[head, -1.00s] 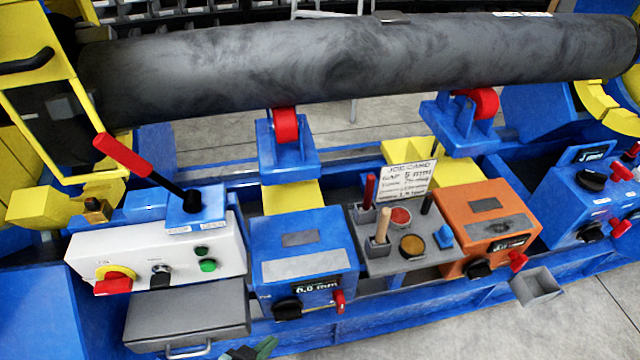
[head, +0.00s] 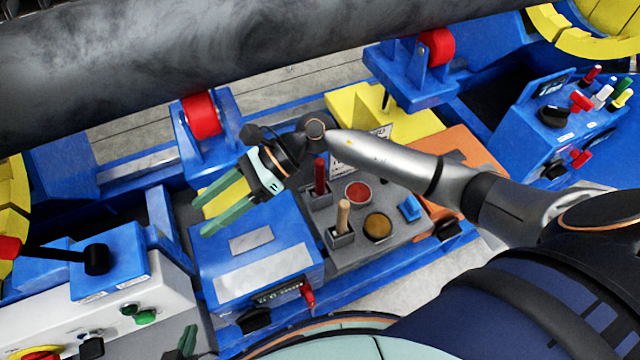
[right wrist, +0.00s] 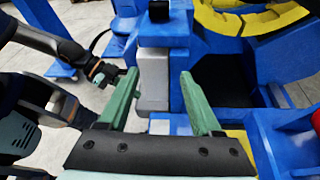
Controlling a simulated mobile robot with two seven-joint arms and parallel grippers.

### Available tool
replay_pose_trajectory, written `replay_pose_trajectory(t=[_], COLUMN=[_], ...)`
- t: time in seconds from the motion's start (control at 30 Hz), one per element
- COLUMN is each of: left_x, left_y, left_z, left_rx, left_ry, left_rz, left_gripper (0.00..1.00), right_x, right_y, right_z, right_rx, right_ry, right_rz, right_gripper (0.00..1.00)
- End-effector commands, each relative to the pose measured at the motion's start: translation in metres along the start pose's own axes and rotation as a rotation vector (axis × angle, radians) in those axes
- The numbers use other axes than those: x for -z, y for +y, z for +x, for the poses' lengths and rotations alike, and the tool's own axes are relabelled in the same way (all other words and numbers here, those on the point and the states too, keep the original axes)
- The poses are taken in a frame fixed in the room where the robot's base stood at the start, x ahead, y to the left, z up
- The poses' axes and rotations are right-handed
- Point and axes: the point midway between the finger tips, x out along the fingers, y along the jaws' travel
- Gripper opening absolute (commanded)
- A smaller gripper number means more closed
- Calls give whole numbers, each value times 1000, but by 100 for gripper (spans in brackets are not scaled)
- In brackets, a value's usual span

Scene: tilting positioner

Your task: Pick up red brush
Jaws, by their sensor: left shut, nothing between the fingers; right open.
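The red brush (head: 320,176) stands upright in a grey holder (head: 318,196) on the grey tray (head: 362,244). Only its red handle shows; its lower end is hidden in the holder. My right gripper (head: 200,217) is open and empty, above the blue box to the left of the brush, with its green fingers pointing left, away from it. Its fingers also show in the right wrist view (right wrist: 160,92), with nothing between them. My left gripper (head: 186,342) is shut and empty at the bottom edge, well below and left of the brush, partly cut off.
A wooden-handled brush (head: 343,217) stands beside the red one. The tray also holds a red round pot (head: 358,192), a brown pot (head: 377,227) and a blue piece (head: 409,207). A blue box (head: 256,262) stands left; a large grey pipe (head: 200,65) runs behind.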

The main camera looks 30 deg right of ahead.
Motion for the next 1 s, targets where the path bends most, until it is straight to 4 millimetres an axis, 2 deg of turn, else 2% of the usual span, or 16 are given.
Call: replay_pose_trajectory(t=[0.03, 0.1, 0.17, 0.2, 0.3, 0.43, 0.5, 0.57, 0.8, 1.0], left_x=[-1, -2, -2, -3, -3, -4, -3, -2, 0, 1], left_y=[0, 0, 0, 0, 0, 0, 0, 0, 0, 0], left_z=[1, 2, 2, 2, 3, 3, 3, 2, -1, -2], left_rx=[0, 0, 0, 0, 0, 0, 0, 0, 0, 0], left_ry=[0, 0, 0, 0, 0, 0, 0, 0, -1, -1], left_rz=[0, 0, 0, 0, 0, 0, 0, 0, 0, 0], left_gripper=[0, 0, 0, 0, 0, 0, 0, 0, 0, 0], right_x=[25, 58, 80, 90, 104, 110, 114, 121, 161, 177], right_y=[-13, -30, -46, -56, -74, -85, -87, -88, -94, -98], right_z=[-17, -48, -81, -105, -159, -203, -212, -212, -196, -190], right_rx=[-17, -56, -88, -108, -153, -190, -200, -206, -206, -203], right_ry=[190, 441, 638, 756, 992, 1165, 1204, 1216, 1215, 1213], right_rz=[-154, -321, -422, -470, -538, -561, -563, -560, -560, -564], right_gripper=[66, 66, 66, 66, 66, 66, 66, 66, 66, 66])
